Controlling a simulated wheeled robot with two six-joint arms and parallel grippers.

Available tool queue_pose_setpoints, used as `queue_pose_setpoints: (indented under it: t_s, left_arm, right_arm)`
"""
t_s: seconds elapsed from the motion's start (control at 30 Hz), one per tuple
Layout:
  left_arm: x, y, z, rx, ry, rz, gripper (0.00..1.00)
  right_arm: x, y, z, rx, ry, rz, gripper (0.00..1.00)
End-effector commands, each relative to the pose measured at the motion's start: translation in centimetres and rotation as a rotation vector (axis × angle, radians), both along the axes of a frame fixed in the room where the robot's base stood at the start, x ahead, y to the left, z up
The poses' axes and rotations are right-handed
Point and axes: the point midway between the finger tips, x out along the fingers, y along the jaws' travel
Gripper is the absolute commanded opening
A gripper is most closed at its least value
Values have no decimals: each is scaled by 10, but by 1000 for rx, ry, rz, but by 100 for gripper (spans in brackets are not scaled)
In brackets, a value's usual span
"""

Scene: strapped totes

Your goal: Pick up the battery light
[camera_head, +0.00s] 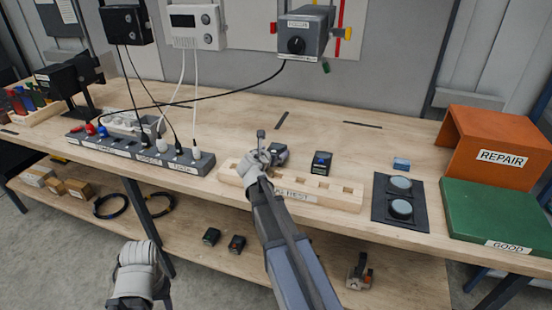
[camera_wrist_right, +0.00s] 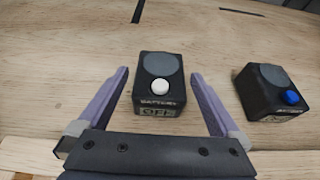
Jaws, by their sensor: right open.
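The battery light is a small black box with a round grey top, a white button and a label reading "BATTERY" and "OFF". In the right wrist view the battery light (camera_wrist_right: 158,95) stands upright between the fingers of my right gripper (camera_wrist_right: 159,74), with a gap on both sides. My right gripper is open and holds nothing. In the head view the battery light (camera_head: 279,153) is partly hidden by my right gripper (camera_head: 267,147), behind the wooden rest block. My left arm shows at the bottom left; its fingers are not seen.
A similar black box with a blue button (camera_wrist_right: 271,92) stands to the right, also in the head view (camera_head: 321,162). The wooden rest block (camera_head: 335,197) is in front. A power strip (camera_head: 190,160) lies left; a dark two-disc pad (camera_head: 385,210), green board (camera_head: 500,215) and orange repair stand (camera_head: 470,128) are right.

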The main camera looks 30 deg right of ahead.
Motion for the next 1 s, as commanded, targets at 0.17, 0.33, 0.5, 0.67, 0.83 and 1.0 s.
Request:
queue_pose_setpoints:
  t_s: [0.17,0.33,0.5,0.67,0.83,1.0]
  left_arm:
    - [0,0,0,0,0,0,50]
    - [0,0,0,0,0,0,50]
    - [0,0,0,0,0,0,50]
    - [0,0,0,0,0,0,50]
    - [0,0,0,0,0,0,50]
    - [0,0,0,0,0,0,50]
  right_arm:
    - [0,-1,0,0,0,0,100]
    - [0,-1,0,0,0,0,84]
    - [0,-1,0,0,0,0,65]
    - [0,-1,0,1,1,0,47]
    - [0,-1,0,1,1,0,28]
    - [0,-1,0,1,1,0,9]
